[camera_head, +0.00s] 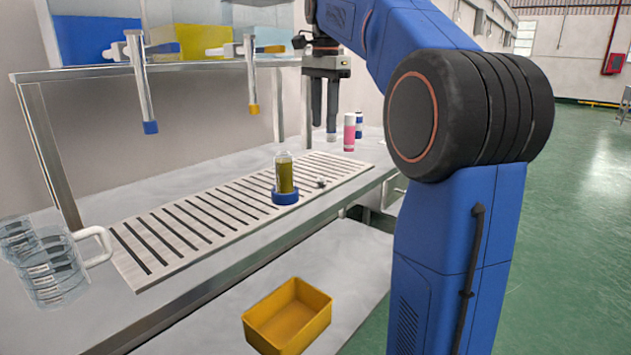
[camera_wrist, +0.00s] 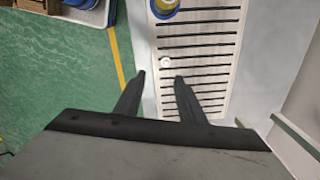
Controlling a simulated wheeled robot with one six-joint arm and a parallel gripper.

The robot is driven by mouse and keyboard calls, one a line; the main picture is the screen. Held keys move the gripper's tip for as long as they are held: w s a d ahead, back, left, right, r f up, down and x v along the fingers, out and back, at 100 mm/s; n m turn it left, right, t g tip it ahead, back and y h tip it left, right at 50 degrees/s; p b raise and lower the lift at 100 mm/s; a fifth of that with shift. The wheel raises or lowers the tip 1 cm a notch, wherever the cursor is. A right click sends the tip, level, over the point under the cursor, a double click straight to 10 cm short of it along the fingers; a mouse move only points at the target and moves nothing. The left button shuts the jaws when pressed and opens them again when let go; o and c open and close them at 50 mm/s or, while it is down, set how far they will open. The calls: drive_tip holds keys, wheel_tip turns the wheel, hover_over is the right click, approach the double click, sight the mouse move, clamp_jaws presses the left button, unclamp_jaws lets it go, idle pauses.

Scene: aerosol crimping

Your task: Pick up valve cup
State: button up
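The valve cup, a small pale piece (camera_head: 321,182), sits on the slotted grate to the right of a clear container of yellow-green liquid (camera_head: 285,176) in a blue base. In the wrist view the valve cup (camera_wrist: 165,62) shows as a small white round spot just beyond the fingertips, roughly between their lines. My gripper (camera_head: 324,122) points down above the bench, behind and higher than the valve cup in the head view. In the wrist view my gripper (camera_wrist: 160,76) has its two dark fingers apart, with nothing between them.
Pink (camera_head: 349,132) and blue-capped (camera_head: 358,124) cans stand at the bench's far end. Nozzles hang from the shelf, one blue-tipped (camera_head: 150,127) and one yellow-tipped (camera_head: 254,108). Glass jugs (camera_head: 52,280) stand at left. A yellow bin (camera_head: 318,312) sits below. The grate (camera_head: 160,232) is mostly clear.

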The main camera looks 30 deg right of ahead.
drive_tip(key=w+d+r+m, duration=0.1)
drive_tip(key=w+d+m, duration=0.1)
drive_tip(key=w, duration=0.1)
hover_over(323, 178)
wheel_tip(323, 178, down, 12)
drive_tip(key=shift+w+d+r, duration=0.1)
drive_tip(key=shift+r, duration=0.1)
drive_tip(key=shift+s+a+f, duration=0.1)
drive_tip(key=shift+a+f, duration=0.05)
drive_tip(key=shift+f, duration=1.2)
drive_tip(key=shift+s+a+f, duration=0.1)
drive_tip(key=shift+a+f, duration=0.05)
drive_tip(key=shift+f, duration=1.15)
clamp_jaws()
